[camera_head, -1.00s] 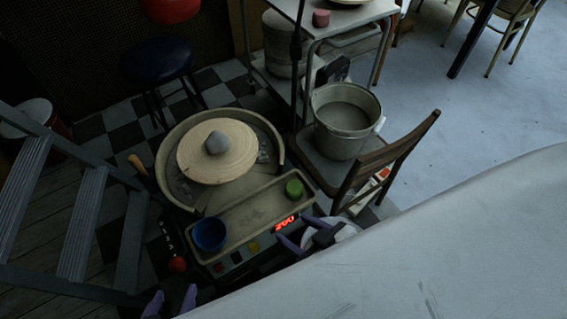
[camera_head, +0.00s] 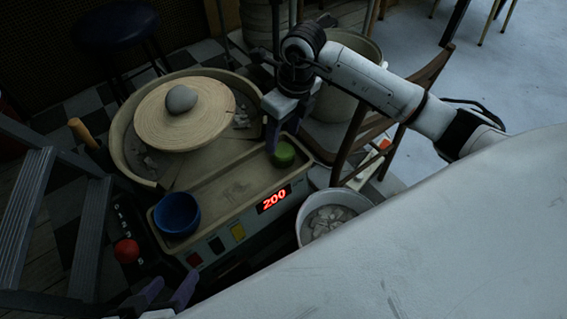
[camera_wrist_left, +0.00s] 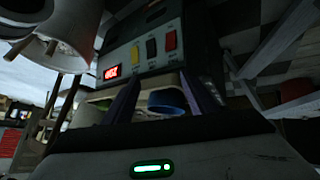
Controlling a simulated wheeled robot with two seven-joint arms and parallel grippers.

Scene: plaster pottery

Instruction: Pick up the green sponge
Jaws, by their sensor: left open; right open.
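The green sponge (camera_head: 283,155) is a small round block on the right end of the beige tray (camera_head: 215,195) of the pottery wheel. My right gripper (camera_head: 272,145) reaches down from above at the sponge, with a purple finger just at its left side. The arm hides part of this gripper, and contact is unclear. My left gripper (camera_head: 168,298) is low at the bottom of the head view, open and empty, apart from the sponge. Its two purple fingers also show in the left wrist view (camera_wrist_left: 165,100).
A blue bowl (camera_head: 177,214) sits at the tray's left end. A grey clay lump (camera_head: 182,98) rests on the round wheel head (camera_head: 160,125). A white bucket of pale pieces (camera_head: 325,215) stands right of the control panel. A wooden chair (camera_head: 350,145) is behind it.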

